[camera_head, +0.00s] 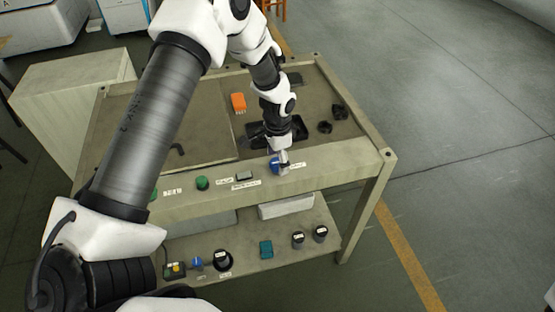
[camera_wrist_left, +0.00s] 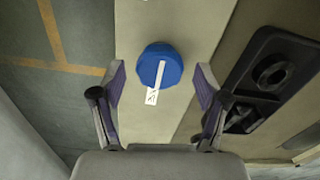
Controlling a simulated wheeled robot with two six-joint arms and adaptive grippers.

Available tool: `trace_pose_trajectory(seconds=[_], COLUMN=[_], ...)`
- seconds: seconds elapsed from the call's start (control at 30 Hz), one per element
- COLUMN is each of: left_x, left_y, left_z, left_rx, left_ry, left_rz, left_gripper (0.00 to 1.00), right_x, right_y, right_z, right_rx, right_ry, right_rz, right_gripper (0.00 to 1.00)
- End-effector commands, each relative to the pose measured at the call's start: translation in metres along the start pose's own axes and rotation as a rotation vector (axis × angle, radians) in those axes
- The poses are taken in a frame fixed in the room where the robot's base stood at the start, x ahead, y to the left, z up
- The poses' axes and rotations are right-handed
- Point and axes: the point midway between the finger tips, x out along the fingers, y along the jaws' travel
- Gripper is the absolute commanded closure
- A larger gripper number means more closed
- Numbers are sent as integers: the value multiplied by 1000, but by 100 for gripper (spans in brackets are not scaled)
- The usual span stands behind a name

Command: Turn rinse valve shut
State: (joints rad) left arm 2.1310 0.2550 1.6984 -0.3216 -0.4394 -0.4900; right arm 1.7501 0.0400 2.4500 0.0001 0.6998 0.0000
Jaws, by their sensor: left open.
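The rinse valve appears to be the blue round knob (camera_head: 275,165) on the front strip of the workbench, partly hidden by my left gripper in the head view. In the left wrist view the blue knob (camera_wrist_left: 172,57) has a white bar across its face, running nearly up and down with a slight tilt. A small white label lies at its lower edge. My left gripper (camera_head: 283,160) is over the knob. Its jaws (camera_wrist_left: 160,88) are open, with a finger on either side and a gap to the knob. My right gripper is not in view.
The bench front also has a green knob (camera_head: 202,183) and a grey block (camera_head: 244,176). A black tray (camera_wrist_left: 270,78) lies close to the right finger. The lower shelf (camera_head: 240,270) holds several small items.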

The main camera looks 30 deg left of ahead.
Motion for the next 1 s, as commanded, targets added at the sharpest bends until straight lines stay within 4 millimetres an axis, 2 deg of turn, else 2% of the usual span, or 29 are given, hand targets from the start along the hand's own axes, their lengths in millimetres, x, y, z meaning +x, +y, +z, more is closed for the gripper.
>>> trace_pose_trajectory(seconds=[0.4,0.5,0.63,1.0], left_x=[-95,-109,-115,-114], left_y=[-1,0,0,0], left_z=[-1,0,0,0], left_rx=[0,0,0,0], left_ry=[4,2,0,0], left_rz=[-2,-1,0,0], left_gripper=[26,26,26,26], right_x=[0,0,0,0], right_y=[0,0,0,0], right_z=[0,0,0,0], right_rx=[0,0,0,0], right_ry=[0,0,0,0], right_rz=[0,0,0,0], right_gripper=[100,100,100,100])
